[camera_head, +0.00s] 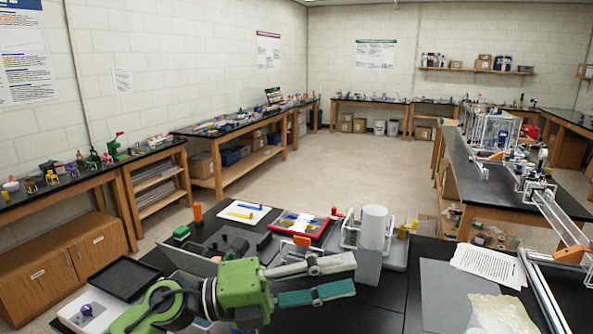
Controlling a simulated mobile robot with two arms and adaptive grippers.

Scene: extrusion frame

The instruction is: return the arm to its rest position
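My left arm, green and black, comes in from the lower left of the head view and reaches right over the near dark table. Its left gripper (352,274) points right, with one pale grey finger and one teal finger. The fingers are spread with a gap between them, and nothing shows between them. My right gripper does not show.
On the near table (392,292), a white cylinder (374,227) stands beyond the fingers, beside a red-edged tray (296,224). A black tray (123,278) lies at the left. Printed papers (488,264) and a metal frame (545,300) are at the right. The floor beyond is open.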

